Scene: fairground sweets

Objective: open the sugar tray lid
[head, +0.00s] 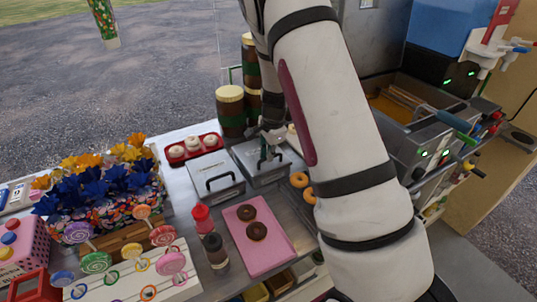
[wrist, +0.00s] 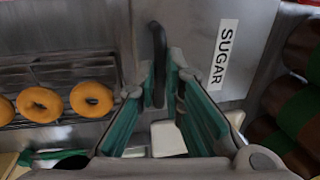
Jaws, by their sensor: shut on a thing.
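The sugar tray lid (wrist: 195,40) is grey metal with a white "SUGAR" label and a black bar handle (wrist: 158,55). In the head view the lid (head: 254,158) is the right one of two handled metal lids and lies about flat. My gripper (wrist: 160,88) is shut on the black handle, with its green-padded fingers on either side of it. In the head view my gripper (head: 270,143) is at the lid's handle, and my arm hides part of the area to its right. Whether the lid is lifted at all I cannot tell.
A second handled lid (head: 213,181) lies just left. A red tray (head: 192,150) with white-topped sweets and brown-green jars (head: 231,112) stand behind. Doughnuts (wrist: 40,104) lie on a rack beside the sugar lid. A pink tray (head: 270,258) with chocolate doughnuts is in front.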

